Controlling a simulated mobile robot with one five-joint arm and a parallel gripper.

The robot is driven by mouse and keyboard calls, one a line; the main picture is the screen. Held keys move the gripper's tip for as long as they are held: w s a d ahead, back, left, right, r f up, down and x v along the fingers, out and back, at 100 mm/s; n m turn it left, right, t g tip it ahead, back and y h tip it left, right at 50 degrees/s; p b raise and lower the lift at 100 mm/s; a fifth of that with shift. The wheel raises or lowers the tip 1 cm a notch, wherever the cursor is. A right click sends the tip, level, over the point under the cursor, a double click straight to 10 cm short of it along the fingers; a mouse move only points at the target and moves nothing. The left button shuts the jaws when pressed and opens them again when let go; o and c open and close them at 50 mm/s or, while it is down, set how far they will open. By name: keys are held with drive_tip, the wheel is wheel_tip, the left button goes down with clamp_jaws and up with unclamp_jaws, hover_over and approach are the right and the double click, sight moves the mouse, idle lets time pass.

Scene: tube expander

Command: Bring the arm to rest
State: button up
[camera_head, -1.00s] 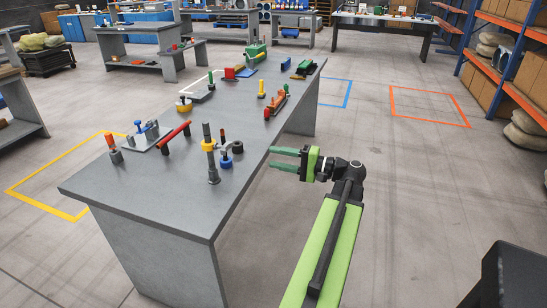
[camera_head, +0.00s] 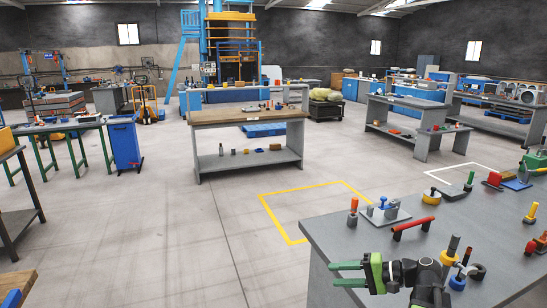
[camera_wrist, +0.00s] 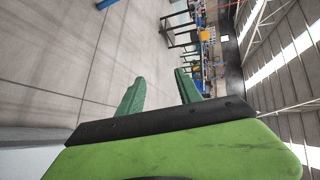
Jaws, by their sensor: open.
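My gripper (camera_head: 347,274) shows at the bottom of the head view, left of the arm's dark wrist joint. Its two green fingers are apart and point left, with nothing between them. It appears in front of the near end of the grey workbench (camera_head: 325,232). In the wrist view my gripper (camera_wrist: 158,92) also shows open and empty, with the floor and distant benches beyond its fingers. I cannot tell the exact gap between my gripper and the bench.
Tools stand on the grey bench, including a red-handled bar (camera_head: 412,228) and an orange-topped tool (camera_head: 353,210). A wooden-topped bench (camera_head: 250,115) stands further back. A yellow floor outline (camera_head: 283,222) and open floor (camera_head: 170,225) lie to the left.

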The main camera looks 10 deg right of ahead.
drive_tip(key=s+a+f+n+g+h+p, duration=0.1)
drive_tip(key=s+a+f+n+g+h, duration=0.2)
drive_tip(key=a, duration=0.6)
drive_tip(key=s+a+f+n+g+h+p, duration=0.1)
drive_tip(key=a+f+n+g+h+p, duration=0.3)
drive_tip(key=a, duration=0.6)
drive_tip(key=s+d+f+m+h+b, duration=0.1)
drive_tip(key=d+f+h+b, duration=0.1)
drive_tip(key=d+f+h, duration=0.3)
drive_tip(key=d, duration=0.4)
drive_tip(key=shift+d+t, duration=0.25)
drive_tip(key=shift+t, duration=0.05)
drive_tip(key=shift+s+f, duration=0.1)
drive_tip(key=shift+f, duration=0.05)
